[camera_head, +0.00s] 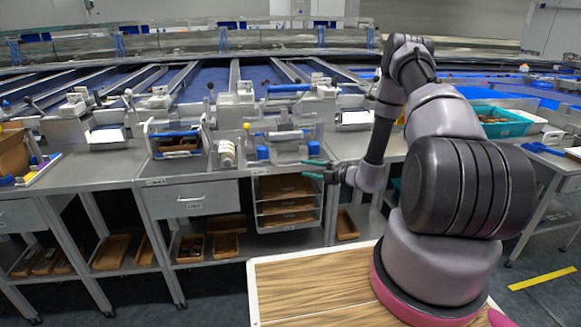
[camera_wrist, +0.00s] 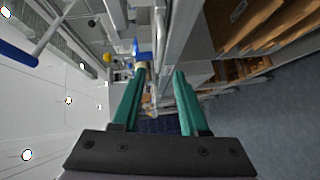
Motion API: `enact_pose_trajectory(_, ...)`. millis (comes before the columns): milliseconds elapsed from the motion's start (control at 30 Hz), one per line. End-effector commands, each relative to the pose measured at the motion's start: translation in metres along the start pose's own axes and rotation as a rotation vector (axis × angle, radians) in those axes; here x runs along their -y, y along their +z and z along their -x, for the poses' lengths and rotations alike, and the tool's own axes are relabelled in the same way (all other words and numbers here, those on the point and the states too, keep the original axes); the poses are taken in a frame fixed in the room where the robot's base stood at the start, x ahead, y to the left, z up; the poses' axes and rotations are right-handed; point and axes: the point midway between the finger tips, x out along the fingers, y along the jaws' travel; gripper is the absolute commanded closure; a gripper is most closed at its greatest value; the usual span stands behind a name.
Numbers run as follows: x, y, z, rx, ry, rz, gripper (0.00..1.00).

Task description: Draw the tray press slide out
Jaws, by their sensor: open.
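My gripper (camera_head: 305,169) is open and empty, its green fingers pointing left in front of the bench edge. In the wrist view the gripper (camera_wrist: 160,75) shows two separate fingers with nothing between them. Behind it on the bench stands a clear-panelled press-like fixture (camera_head: 285,135) with blue blocks at its base. Below is an open-fronted rack of wooden trays (camera_head: 287,186), which seems pushed in under the bench top. I cannot tell which part is the tray press slide. In the wrist view a metal rail (camera_wrist: 178,45) runs beyond the fingertips, apart from them.
A closed drawer with a handle (camera_head: 189,199) is left of the rack. A wood-topped surface (camera_head: 310,285) lies by my arm's base. A teal crate (camera_head: 497,125) stands on the right bench. Grey floor is open at right.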

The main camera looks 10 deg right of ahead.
Motion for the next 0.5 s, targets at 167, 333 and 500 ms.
enact_pose_trajectory(167, 0.000, -0.001, -0.037, -0.004, 0.000, 0.004, 0.56)
enact_pose_trajectory(333, 0.000, -0.001, -0.063, -0.004, -0.001, 0.004, 0.56)
enact_pose_trajectory(500, 0.000, -0.001, -0.076, -0.003, -0.001, 0.003, 0.56)
